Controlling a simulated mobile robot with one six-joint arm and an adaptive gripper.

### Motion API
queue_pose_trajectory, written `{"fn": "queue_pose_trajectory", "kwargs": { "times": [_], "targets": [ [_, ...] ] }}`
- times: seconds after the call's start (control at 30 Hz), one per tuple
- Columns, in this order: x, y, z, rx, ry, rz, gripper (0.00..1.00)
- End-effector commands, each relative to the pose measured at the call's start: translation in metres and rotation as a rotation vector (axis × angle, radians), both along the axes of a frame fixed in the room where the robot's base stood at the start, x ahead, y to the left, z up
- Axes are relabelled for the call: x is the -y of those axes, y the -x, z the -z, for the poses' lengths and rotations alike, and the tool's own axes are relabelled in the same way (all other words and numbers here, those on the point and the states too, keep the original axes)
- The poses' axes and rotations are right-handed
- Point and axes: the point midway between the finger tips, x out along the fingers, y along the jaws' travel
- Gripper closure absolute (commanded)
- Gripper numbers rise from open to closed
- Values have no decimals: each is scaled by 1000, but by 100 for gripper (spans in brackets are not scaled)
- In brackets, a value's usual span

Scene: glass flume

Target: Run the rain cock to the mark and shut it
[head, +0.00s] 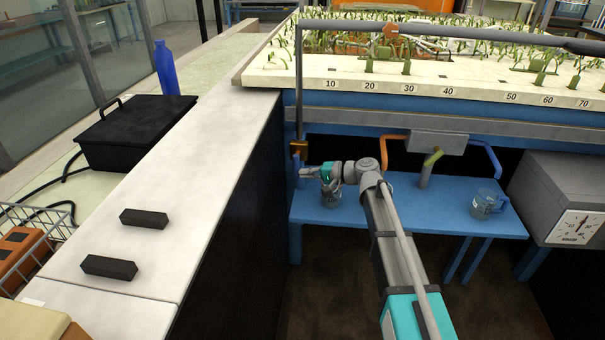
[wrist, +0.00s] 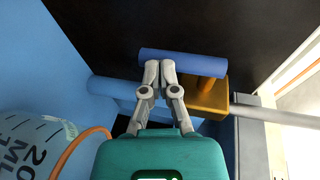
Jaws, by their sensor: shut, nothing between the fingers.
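The rain cock has a brass body (head: 298,149) at the foot of a grey upright pipe in the head view. In the wrist view the brass body (wrist: 211,97) carries a blue bar handle (wrist: 190,65), roughly in line with the pipe. My gripper (head: 307,171) is beside the cock. In the wrist view its shut, empty fingertips (wrist: 160,66) overlap the handle; I cannot tell whether they touch. A glass jug (head: 331,198) stands below, partly hidden by my gripper; its printed side (wrist: 35,148) shows in the wrist view. No water level or mark is readable.
The jug stands on a blue bench (head: 400,205). Another jug (head: 487,204) and a grey dial box (head: 570,195) are to the right. A pale ledge (head: 190,130) with two black blocks is left. The planted, numbered flume bed (head: 450,85) is above.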

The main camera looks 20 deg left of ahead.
Motion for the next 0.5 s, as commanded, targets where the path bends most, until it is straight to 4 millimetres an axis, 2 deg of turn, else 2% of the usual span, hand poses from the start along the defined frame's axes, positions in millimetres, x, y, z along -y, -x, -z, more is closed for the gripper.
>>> {"fn": "queue_pose_trajectory", "kwargs": {
  "times": [0.5],
  "targets": [
    [5,1,0,0,0,0,100]
  ]
}}
